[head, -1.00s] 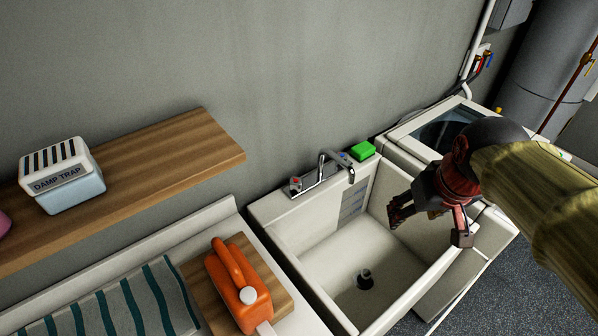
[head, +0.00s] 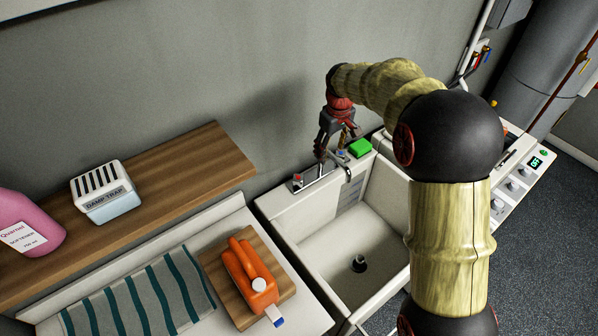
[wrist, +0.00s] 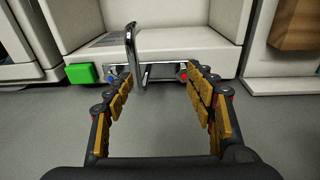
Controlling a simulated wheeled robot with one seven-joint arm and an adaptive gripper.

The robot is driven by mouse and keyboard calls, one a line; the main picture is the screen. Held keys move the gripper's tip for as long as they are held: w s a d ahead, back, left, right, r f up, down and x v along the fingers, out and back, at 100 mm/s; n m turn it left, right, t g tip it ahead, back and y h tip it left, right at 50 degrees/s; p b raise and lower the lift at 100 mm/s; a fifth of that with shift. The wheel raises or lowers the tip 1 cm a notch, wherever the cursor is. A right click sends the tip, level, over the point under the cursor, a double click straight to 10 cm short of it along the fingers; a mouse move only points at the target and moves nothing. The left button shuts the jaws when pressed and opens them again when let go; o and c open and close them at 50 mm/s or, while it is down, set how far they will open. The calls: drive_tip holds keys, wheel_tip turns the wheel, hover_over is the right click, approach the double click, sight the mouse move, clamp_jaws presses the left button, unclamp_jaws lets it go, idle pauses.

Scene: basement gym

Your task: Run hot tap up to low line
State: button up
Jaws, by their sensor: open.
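The chrome tap (head: 325,172) stands on the back rim of the white sink (head: 289,239). Its red-marked hot handle (head: 298,179) is on the left and its blue-marked cold handle (head: 342,153) on the right. In the wrist view the red handle (wrist: 182,74) is by my right finger, the blue one (wrist: 110,77) by my left finger, and the spout (wrist: 131,42) between them. My gripper (head: 330,150) is open and empty above the tap, pointing down. Contact cannot be told. No water shows in the basin. A dark drain piece (head: 359,264) is at its bottom. Grey markings (head: 352,190) on the inner wall are partly hidden.
A green block (head: 361,148) sits right of the tap. A wooden shelf (head: 190,160) holds a damp trap (head: 104,192) and a pink bottle (head: 28,225).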

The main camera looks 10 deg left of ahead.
drive_tip(key=w+a+f+n+p, duration=0.2)
drive_tip(key=w+a+f+p, duration=0.1)
drive_tip(key=a+f, duration=0.3)
drive_tip(key=n+g+p, duration=0.1)
drive_tip(key=p, duration=0.2)
hover_over(299, 178)
drive_tip(key=f, duration=0.6)
drive_tip(key=shift+d+f, duration=0.25)
drive_tip(key=shift+f, duration=0.05)
drive_tip(key=shift+a+f, duration=0.25)
drive_tip(key=shift+f, duration=0.5)
wheel_tip(299, 178, down, 7)
drive_tip(key=shift+f+p, duration=0.2)
drive_tip(key=shift+p, duration=0.35)
drive_tip(key=shift+c, duration=0.2)
drive_tip(key=c, duration=1.1)
